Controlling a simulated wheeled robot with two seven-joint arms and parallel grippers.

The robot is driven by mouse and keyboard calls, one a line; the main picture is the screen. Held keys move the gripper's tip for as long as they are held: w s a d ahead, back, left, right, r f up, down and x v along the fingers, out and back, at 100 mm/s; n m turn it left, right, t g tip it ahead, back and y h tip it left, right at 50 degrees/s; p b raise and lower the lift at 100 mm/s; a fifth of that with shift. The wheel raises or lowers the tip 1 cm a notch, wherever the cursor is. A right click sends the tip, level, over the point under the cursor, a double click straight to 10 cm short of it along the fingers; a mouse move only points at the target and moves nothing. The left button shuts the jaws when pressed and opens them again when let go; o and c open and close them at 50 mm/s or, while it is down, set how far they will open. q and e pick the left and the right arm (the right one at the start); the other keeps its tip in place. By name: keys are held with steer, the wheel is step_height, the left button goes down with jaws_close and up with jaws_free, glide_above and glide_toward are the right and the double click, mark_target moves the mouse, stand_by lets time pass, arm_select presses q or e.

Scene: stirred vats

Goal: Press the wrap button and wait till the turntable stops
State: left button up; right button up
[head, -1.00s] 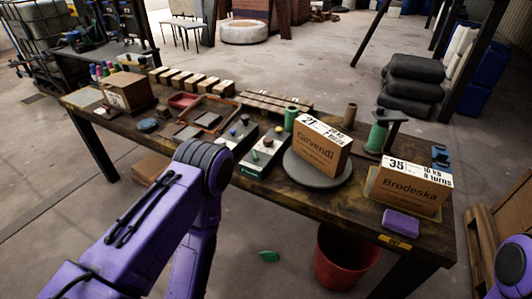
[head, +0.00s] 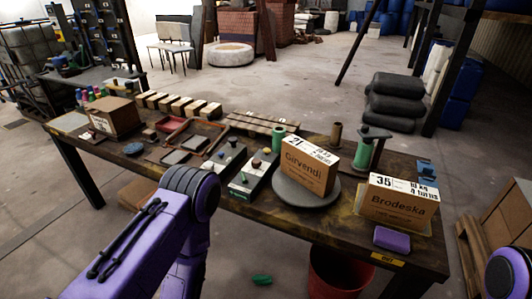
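The turntable (head: 290,195) is a round grey disc on the table, with a cardboard box marked Girvendi (head: 307,173) upright on it. To its left are two dark control boxes with coloured knobs or buttons: the nearer one (head: 243,190) and the farther one (head: 216,166). The lettering on them is too small to read, so I cannot tell which button is wrap. My purple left arm rises at lower left in front of the table. Only a piece of my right arm shows at the right edge. Neither gripper is in view.
A cardboard box marked Brodeska (head: 398,208) and a purple block (head: 391,239) are on the table's right end. A green spool (head: 363,155) stands behind the turntable. A red bin (head: 335,275) is under the table. Several small wooden blocks line the back left.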

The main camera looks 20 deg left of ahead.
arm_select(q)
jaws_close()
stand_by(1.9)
